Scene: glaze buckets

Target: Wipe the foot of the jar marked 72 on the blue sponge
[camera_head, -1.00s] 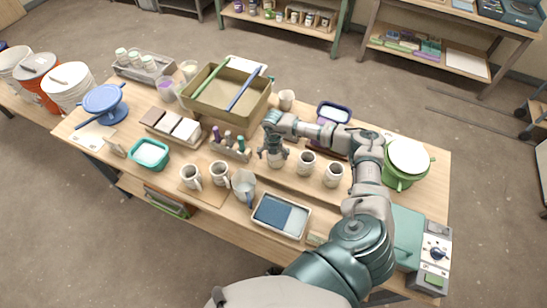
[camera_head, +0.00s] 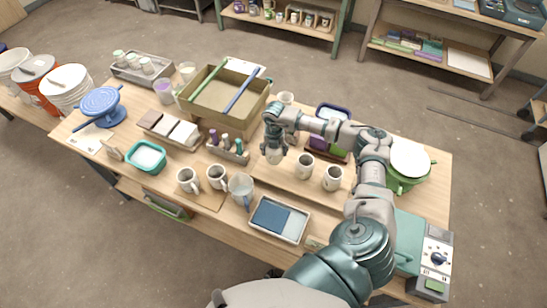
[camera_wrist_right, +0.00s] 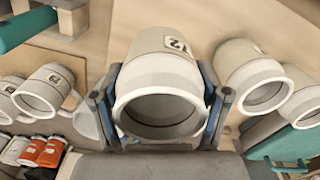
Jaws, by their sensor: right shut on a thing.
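My right gripper (camera_head: 274,149) is shut around a pale jar (camera_head: 274,157) at the middle of the table. In the right wrist view the jar (camera_wrist_right: 160,75) sits between the two fingers, mouth towards the camera. Its dark-on-white label is partly visible, and a 2 can be read. The jar appears slightly raised, but its foot is hidden, so the gap below is unclear. The blue sponge (camera_head: 271,216) lies in a pale tray (camera_head: 292,238) at the table's front edge, nearer than the jar and apart from it. My left gripper is out of view.
Two pale jars (camera_head: 305,167) (camera_head: 332,178) stand close right of the held one. A bottle rack (camera_head: 231,151) is left of the gripper. A large tan box (camera_head: 215,110) stands behind.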

